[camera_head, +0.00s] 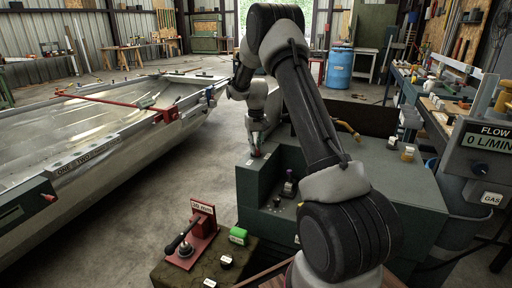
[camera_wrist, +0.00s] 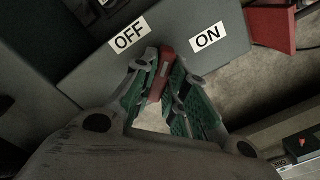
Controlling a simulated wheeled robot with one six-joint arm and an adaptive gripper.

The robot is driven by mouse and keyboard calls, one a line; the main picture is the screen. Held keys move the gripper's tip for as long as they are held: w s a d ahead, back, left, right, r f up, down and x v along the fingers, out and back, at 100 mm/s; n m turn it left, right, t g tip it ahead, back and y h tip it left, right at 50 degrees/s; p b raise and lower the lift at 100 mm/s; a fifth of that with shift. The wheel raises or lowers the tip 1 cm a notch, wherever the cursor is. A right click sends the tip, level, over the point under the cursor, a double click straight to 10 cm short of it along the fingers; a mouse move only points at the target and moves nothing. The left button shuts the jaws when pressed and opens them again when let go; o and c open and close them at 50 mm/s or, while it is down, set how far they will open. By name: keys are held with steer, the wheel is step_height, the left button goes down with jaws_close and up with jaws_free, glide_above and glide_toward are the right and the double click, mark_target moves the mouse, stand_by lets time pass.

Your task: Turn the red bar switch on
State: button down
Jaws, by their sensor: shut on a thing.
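The red bar switch (camera_wrist: 161,75) shows in the wrist view on a grey panel face (camera_wrist: 210,60), between a white OFF label (camera_wrist: 130,36) on its left and a white ON label (camera_wrist: 207,37) on its right. The bar is slightly tilted, and part of it is hidden by the fingers. My gripper (camera_wrist: 157,82) has green-padded fingers on both sides of the bar and is shut on it. In the head view my gripper (camera_head: 257,139) is low at the dark green cabinet (camera_head: 262,178); the switch is too small there to make out clearly.
Knobs (camera_head: 288,187) stand on the cabinet's lower step. A red lever stand (camera_head: 200,232) and a green button (camera_head: 238,236) are in front. A metal boat hull (camera_head: 100,120) lies left, with open floor between. A flow meter box (camera_head: 480,160) stands right.

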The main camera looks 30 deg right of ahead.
steer(key=m, duration=0.4)
steer(key=shift+m, duration=1.9)
steer(key=c, duration=1.4)
jaws_free()
steer(key=shift+c, duration=0.2)
steer(key=shift+r, duration=0.1)
step_height(320, 180, up, 12)
